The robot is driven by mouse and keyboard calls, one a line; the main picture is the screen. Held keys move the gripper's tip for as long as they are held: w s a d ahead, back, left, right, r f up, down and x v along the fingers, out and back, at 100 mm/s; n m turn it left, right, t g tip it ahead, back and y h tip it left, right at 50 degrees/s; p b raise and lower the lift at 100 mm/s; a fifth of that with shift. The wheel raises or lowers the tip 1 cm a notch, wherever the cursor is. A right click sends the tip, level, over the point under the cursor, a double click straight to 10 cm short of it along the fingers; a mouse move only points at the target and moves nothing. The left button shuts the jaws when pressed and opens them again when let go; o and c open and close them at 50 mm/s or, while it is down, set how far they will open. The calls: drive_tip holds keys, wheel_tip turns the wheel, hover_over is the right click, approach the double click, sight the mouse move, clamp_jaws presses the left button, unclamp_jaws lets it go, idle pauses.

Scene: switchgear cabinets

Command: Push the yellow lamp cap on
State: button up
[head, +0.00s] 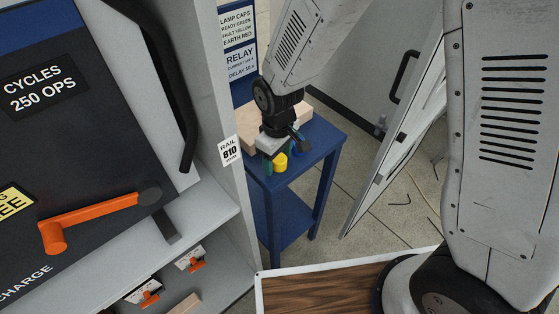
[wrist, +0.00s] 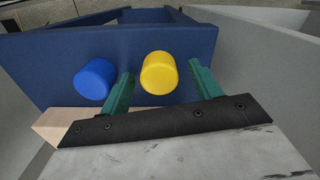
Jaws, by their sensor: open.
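The yellow lamp cap (wrist: 159,73) stands on the blue table in the wrist view, between and just beyond the tips of my gripper. It also shows in the head view (head: 280,162), beside the gripper. My gripper (wrist: 160,88) has two green fingers set wide apart, with nothing held between them. In the head view my gripper (head: 273,158) is over the near edge of the blue table, and its fingers are partly hidden. The lamp the cap belongs on is not clearly visible.
A blue cap (wrist: 95,79) stands left of the yellow one. A wooden block (head: 298,112) lies on the blue table (head: 325,141). A label panel (head: 238,25) reads "fault yellow". A grey cabinet with an orange handle (head: 95,218) is at left; an open cabinet door (head: 395,140) is at right.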

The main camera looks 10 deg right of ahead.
drive_tip(key=shift+f, duration=0.15)
drive_tip(key=c, duration=1)
